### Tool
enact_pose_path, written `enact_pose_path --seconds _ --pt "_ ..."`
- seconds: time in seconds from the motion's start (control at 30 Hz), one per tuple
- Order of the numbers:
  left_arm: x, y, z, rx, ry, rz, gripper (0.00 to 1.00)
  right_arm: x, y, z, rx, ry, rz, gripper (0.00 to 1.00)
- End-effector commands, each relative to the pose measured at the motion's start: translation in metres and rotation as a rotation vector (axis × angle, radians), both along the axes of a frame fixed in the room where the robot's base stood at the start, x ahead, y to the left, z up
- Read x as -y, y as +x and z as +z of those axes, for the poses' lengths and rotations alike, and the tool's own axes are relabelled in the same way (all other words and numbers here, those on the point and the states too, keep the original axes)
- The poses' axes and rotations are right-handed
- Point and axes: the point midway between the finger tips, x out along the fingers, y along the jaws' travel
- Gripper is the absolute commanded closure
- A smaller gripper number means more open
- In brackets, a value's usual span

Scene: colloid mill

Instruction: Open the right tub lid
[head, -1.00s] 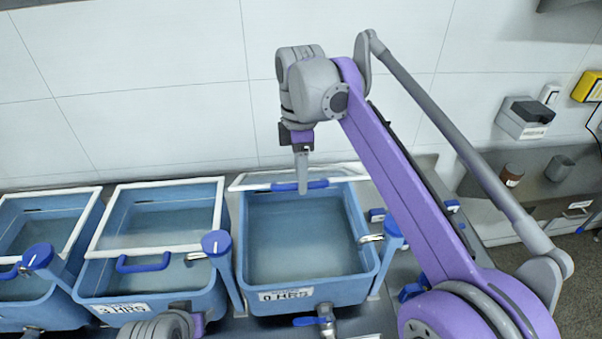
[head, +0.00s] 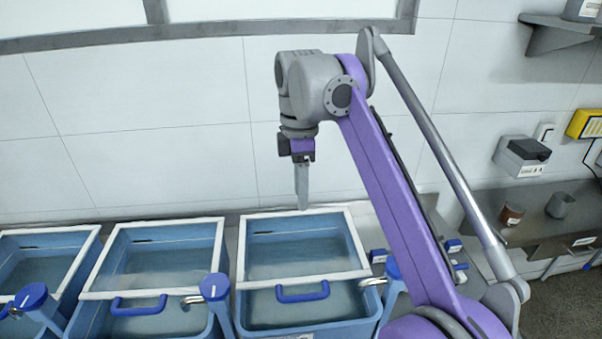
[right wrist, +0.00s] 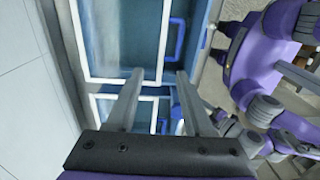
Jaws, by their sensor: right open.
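The right tub (head: 352,305) is blue, and its white-framed clear lid (head: 306,278) lies shut over it. The lid's blue handle (head: 302,293) is at the front edge; in the right wrist view the handle (right wrist: 176,40) is at the right. My right gripper (head: 302,206) points down above the back edge of the tub, behind and apart from the handle. In the right wrist view its two fingers (right wrist: 159,78) are spread with nothing between them. My left gripper is not in view.
A middle tub (head: 92,318) with a shut lid stands left, and another tub stands at the far left. Blue-capped taps (head: 215,287) rise between tubs. The wall (head: 160,165) is close behind. A shelf with cups (head: 511,214) is at the right.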

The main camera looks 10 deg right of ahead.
Motion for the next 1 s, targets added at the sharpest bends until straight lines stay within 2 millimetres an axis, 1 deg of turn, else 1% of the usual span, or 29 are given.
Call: enact_pose_path --seconds 0.03,0.1,0.33,0.53,1.0 --pt "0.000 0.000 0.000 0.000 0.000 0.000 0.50 0.000 0.001 0.008 0.000 0.000 0.000 0.48" --pt "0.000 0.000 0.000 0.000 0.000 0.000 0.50 0.000 0.001 0.018 0.000 0.000 0.000 0.48" --pt "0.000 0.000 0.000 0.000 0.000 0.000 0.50 0.000 0.004 0.034 0.000 0.000 0.000 0.48" --pt "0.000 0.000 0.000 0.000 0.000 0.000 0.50 0.000 0.002 0.039 0.000 0.000 0.000 0.48" --pt "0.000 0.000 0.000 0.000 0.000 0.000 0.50 0.000 0.002 0.040 0.000 0.000 0.000 0.48"
